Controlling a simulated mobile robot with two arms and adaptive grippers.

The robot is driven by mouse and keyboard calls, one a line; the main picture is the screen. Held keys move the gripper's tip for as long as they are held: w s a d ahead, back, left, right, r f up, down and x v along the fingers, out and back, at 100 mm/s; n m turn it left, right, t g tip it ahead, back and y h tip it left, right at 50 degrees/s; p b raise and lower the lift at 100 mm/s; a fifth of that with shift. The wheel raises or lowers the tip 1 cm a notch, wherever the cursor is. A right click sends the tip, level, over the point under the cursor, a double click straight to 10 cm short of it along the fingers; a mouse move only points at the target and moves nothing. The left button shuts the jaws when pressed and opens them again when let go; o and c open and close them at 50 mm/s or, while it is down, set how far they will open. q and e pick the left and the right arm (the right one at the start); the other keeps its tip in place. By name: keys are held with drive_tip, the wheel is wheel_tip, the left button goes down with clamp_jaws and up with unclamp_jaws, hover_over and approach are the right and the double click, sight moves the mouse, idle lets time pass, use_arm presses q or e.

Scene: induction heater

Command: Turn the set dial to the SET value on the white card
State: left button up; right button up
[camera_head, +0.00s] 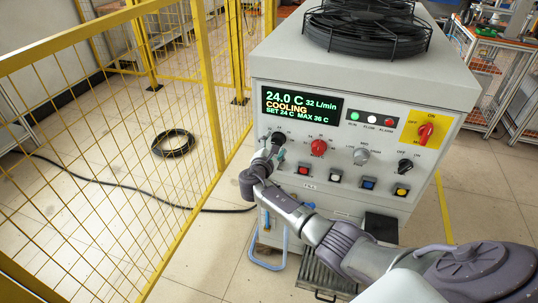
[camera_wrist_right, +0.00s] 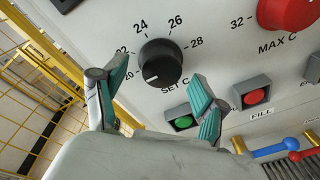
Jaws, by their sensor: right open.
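The set dial (camera_wrist_right: 160,62) is a black round knob labelled SET C, with marks from 20 to 28 around it in the right wrist view. A short white line shows at its lower left. In the head view the set dial (camera_head: 278,138) is partly hidden by my gripper. My right gripper (camera_head: 268,154) is at the panel's left side. In the wrist view its teal-padded fingers (camera_wrist_right: 160,90) are spread apart below and beside the dial, not closed on it. The display (camera_head: 302,106) reads 24.0 C, COOLING, SET 24 C, MAX 36 C. I cannot make out a white card.
A red MAX C dial (camera_head: 318,148) is right of the set dial. Below are several square push buttons, including a green one (camera_wrist_right: 184,122) and a red one (camera_wrist_right: 256,97). A yellow mesh fence (camera_head: 205,80) stands left of the machine. A black hose coil (camera_head: 175,143) lies behind it.

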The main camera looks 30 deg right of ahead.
drive_tip(key=v, duration=1.1)
drive_tip(key=shift+d, duration=0.1)
drive_tip(key=s+a+f+g+y, duration=0.1)
drive_tip(key=s+f+y, duration=0.15)
drive_tip(key=f, duration=0.65)
drive_tip(key=s+f+g+y, duration=0.15)
drive_tip(key=s+f, duration=0.25)
drive_tip(key=f, duration=0.6)
drive_tip(key=s+a+f+m+g+y, duration=0.2)
drive_tip(key=s+a+f+m+y, duration=0.1)
drive_tip(key=s+f, duration=0.9)
drive_tip(key=s+a+f+m+g+y, duration=0.3)
drive_tip(key=s+f+m, duration=0.1)
drive_tip(key=s+f, duration=0.9)
drive_tip(key=shift+s+m+y, duration=0.3)
drive_tip(key=shift+s+m, duration=0.1)
drive_tip(key=shift+s, duration=0.75)
drive_tip(key=s+a+f+m, duration=0.1)
drive_tip(key=s+m, duration=0.1)
drive_tip(key=s, duration=0.4)
drive_tip(key=s+a+f+m+g+y, duration=0.1)
drive_tip(key=s+f+m, duration=0.1)
drive_tip(key=s, duration=0.5)
drive_tip(key=s+a+f+m+g+y, duration=0.1)
drive_tip(key=s+f+m, duration=0.1)
drive_tip(key=s, duration=0.5)
drive_tip(key=shift+f+m, duration=0.2)
drive_tip(key=shift+m, duration=0.3)
drive_tip(key=shift+c, duration=0.4)
